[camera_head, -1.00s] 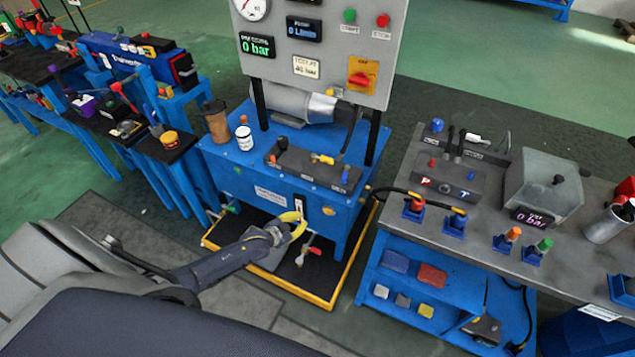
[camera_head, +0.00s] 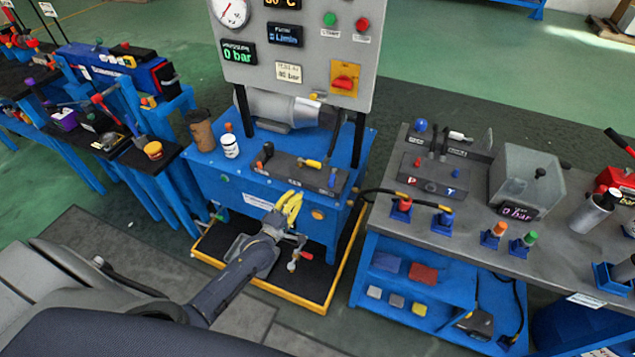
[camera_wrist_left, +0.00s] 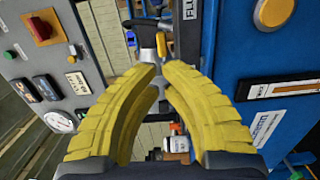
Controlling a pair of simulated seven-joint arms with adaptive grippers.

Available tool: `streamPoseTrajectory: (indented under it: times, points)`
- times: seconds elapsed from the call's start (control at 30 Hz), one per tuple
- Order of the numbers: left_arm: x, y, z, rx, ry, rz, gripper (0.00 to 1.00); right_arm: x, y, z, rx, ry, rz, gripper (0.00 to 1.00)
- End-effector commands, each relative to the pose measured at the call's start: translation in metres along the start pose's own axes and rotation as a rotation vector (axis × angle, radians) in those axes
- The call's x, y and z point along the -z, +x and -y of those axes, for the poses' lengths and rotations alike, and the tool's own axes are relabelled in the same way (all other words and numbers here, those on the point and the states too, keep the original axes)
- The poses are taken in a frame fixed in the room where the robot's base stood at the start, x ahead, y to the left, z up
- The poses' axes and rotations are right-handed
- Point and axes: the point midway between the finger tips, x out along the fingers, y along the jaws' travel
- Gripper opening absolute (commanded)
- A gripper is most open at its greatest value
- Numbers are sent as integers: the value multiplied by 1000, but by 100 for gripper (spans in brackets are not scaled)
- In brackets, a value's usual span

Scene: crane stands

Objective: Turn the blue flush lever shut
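The blue flush lever (camera_head: 332,178) is small, at the right end of the dark valve block (camera_head: 288,169) on the blue power unit. A yellow lever (camera_head: 312,163) sits left of it. In the left wrist view a blue part beside a label reading "FLU", likely this lever (camera_wrist_left: 190,10), is at the top edge, partly cut off; its angle is unclear. The yellow lever (camera_wrist_left: 161,45) shows just beyond my fingertips. My left gripper (camera_head: 291,196) is in front of the unit, below and left of the lever, apart from it. Its yellow fingers (camera_wrist_left: 160,70) have a narrow, empty gap. My right gripper is out of view.
A grey control panel (camera_head: 300,70) rises behind the block. A brown cup (camera_head: 201,130) and a white jar (camera_head: 230,146) stand left on the unit. A red-handled valve (camera_head: 300,257) is low at its front. A grey bench (camera_head: 450,230) is on the right.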

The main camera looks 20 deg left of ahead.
Motion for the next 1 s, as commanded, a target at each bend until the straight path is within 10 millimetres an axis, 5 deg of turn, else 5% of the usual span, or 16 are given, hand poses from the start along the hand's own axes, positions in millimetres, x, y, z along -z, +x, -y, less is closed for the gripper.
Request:
streamPoseTrajectory:
  times: [0.27, 0.77, 1.0]
  points:
    - [0, 23, -1, -2, -19, 1, 0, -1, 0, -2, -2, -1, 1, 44]
    - [0, 102, 0, 0, -17, 1, 0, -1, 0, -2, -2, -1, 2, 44]
    - [-28, 107, 0, 1, -19, 1, 0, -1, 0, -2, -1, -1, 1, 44]
